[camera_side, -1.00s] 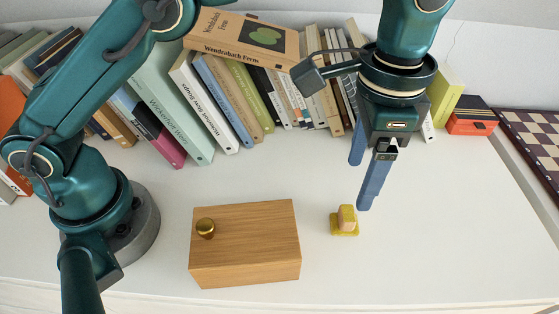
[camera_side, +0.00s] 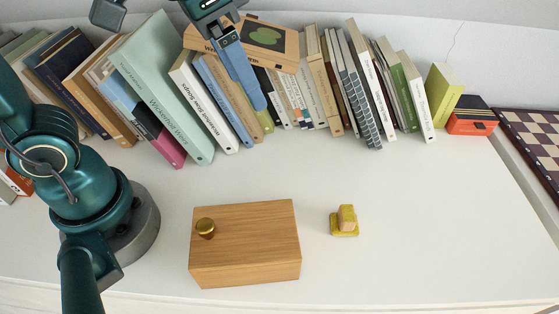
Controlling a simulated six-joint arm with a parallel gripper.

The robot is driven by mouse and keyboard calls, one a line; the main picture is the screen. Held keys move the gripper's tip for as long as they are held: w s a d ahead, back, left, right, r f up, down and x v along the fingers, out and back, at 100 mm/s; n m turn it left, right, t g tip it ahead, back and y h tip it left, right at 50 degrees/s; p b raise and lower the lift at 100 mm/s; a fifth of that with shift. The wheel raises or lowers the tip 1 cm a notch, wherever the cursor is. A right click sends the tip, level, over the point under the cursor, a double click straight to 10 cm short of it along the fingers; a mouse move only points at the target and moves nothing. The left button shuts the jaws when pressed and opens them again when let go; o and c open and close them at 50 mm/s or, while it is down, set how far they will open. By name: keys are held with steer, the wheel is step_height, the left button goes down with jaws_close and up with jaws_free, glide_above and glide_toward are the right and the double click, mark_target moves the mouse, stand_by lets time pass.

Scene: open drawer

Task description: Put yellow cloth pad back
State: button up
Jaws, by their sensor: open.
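The yellow cloth pad (camera_side: 344,230) lies on the white surface, right of the wooden box. A small tan and yellow block stands upright at its middle; I cannot tell whether it is part of the pad. My gripper (camera_side: 256,98) is open at the top of the view, in front of the books, well up and left of the pad. Only one blue finger shows clearly; the other is hidden or hard to make out. Nothing shows held in it.
A wooden box (camera_side: 245,243) with a brass knob (camera_side: 205,228) on its top stands at the front middle. A row of books (camera_side: 385,90) lines the back. An orange and black box (camera_side: 471,117) and a chessboard (camera_side: 530,135) are at the right. The surface right of the pad is clear.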

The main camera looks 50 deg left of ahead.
steer(key=s+a+f+n+t, duration=0.1)
steer(key=s+a+f+n, duration=0.2)
steer(key=s+a+f, duration=0.1)
steer(key=s+a, duration=0.1)
steer(key=s, duration=0.1)
steer(key=shift+s+f+t+y, duration=0.25)
steer(key=shift+s+t+y, duration=0.1)
steer(key=shift+t+y, duration=0.05)
